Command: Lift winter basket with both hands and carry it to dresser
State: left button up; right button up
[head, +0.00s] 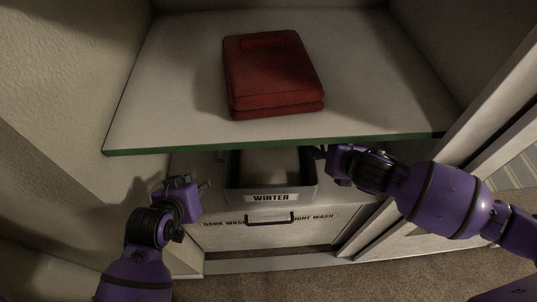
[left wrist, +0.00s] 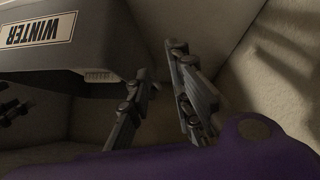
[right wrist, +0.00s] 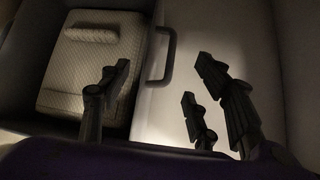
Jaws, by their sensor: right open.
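The winter basket (head: 270,196), a dark open box with a WINTER label, sits under the green-edged shelf. It also shows in the left wrist view (left wrist: 85,55), and in the right wrist view a patterned beige folded item (right wrist: 92,65) lies inside it. My left gripper (head: 206,186) is beside the basket's left side, open and empty, its fingers (left wrist: 158,62) apart from the basket. My right gripper (head: 318,152) is at the right side, open. In the right wrist view a dark side handle (right wrist: 168,55) shows between its fingers (right wrist: 160,75). I cannot tell whether they touch it. No dresser is identifiable.
A red folded item (head: 272,75) lies on the shelf (head: 170,90) above the basket. Below the basket is a white front (head: 230,236) lettered DARK WASH and LIGHT WASH, with a dark handle (head: 270,218). Side walls and sliding door panels (head: 455,145) bound the space.

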pick_arm(q)
jog(key=w, duration=0.4)
jog(key=w+d, duration=0.1)
jog(key=w, duration=0.3)
jog(key=w+d, duration=0.1)
jog(key=w, duration=0.3)
jog(key=shift+w, duration=0.3)
jog(key=x, duration=0.3)
jog(key=shift+w+f, duration=0.1)
jog(key=shift+f, duration=0.25)
jog(key=shift+w+f, duration=0.35)
jog(key=shift+f, duration=0.05)
pick_arm(e)
jog(key=x, duration=0.8)
pick_arm(q)
jog(key=shift+c, duration=0.5)
pick_arm(e)
jog(key=shift+c, duration=0.5)
pick_arm(q)
grip_shut()
pick_arm(e)
jog(key=c, duration=0.6)
grip_shut()
pick_arm(q)
jog(key=shift+d+r, duration=0.1)
jog(key=shift+r, duration=0.05)
pick_arm(e)
jog(key=shift+r, duration=0.1)
